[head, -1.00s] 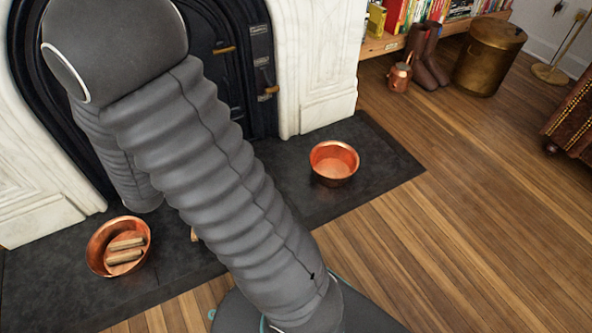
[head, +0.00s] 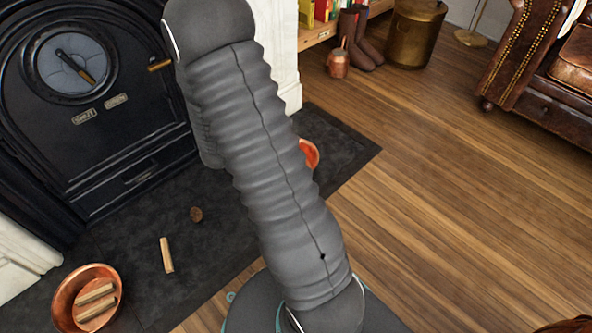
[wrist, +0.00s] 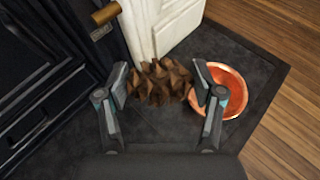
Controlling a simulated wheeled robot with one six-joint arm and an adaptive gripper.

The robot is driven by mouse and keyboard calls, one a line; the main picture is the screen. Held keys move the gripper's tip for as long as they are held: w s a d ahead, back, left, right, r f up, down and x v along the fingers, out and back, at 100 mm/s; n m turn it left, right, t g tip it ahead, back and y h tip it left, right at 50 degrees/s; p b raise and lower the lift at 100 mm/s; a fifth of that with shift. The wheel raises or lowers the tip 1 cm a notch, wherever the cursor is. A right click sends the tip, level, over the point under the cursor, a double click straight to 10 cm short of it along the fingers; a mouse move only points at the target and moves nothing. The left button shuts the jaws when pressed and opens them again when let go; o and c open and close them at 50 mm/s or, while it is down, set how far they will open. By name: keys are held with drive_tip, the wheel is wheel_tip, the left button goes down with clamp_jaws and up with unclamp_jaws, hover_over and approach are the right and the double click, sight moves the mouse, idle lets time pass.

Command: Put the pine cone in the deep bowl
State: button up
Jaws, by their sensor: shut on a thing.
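A brown, scaly pine cone (wrist: 160,84) sits between the two fingers of my gripper (wrist: 162,92) in the wrist view, and the gripper is shut on it. It is held above the dark hearth. An empty copper bowl (wrist: 234,108) stands on the hearth just right of the right finger, which covers part of its left side. In the head view only a sliver of this copper bowl (head: 312,153) shows behind my arm. My gripper and the held pine cone are hidden there.
Another copper bowl (head: 62,305) holding wood pieces stands at lower left. The black stove (head: 130,140) is behind. Open wood floor (head: 430,180) lies to the right.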

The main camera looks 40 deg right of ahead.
drive_tip(key=s+d+f+m+g+h, duration=0.25)
drive_tip(key=s+d+f, duration=0.25)
drive_tip(key=d, duration=0.5)
drive_tip(key=s+d+f+m+g+h, duration=0.1)
drive_tip(key=s+d+f+m+g, duration=0.3)
drive_tip(key=d, duration=0.5)
drive_tip(key=s+d+f+m+g+h, duration=0.1)
drive_tip(key=s+d+f+m+g, duration=0.15)
drive_tip(key=s+d+f, duration=0.6)
drive_tip(key=shift+w+a+f+b, duration=0.1)
drive_tip(key=shift+w+f+b, duration=0.35)
drive_tip(key=shift+w+f, duration=1.4)
drive_tip(key=shift+w+a+f+b, duration=0.1)
drive_tip(key=shift+w+f+b, duration=0.3)
drive_tip(key=shift+w+f, duration=1.4)
drive_tip(key=shift+w+f+b, duration=0.45)
drive_tip(key=shift+w+f, duration=0.3)
drive_tip(key=shift+w, duration=2.15)
drive_tip(key=shift+f, duration=0.1)
drive_tip(key=shift+f+b, duration=0.35)
drive_tip(key=shift+f, duration=0.15)
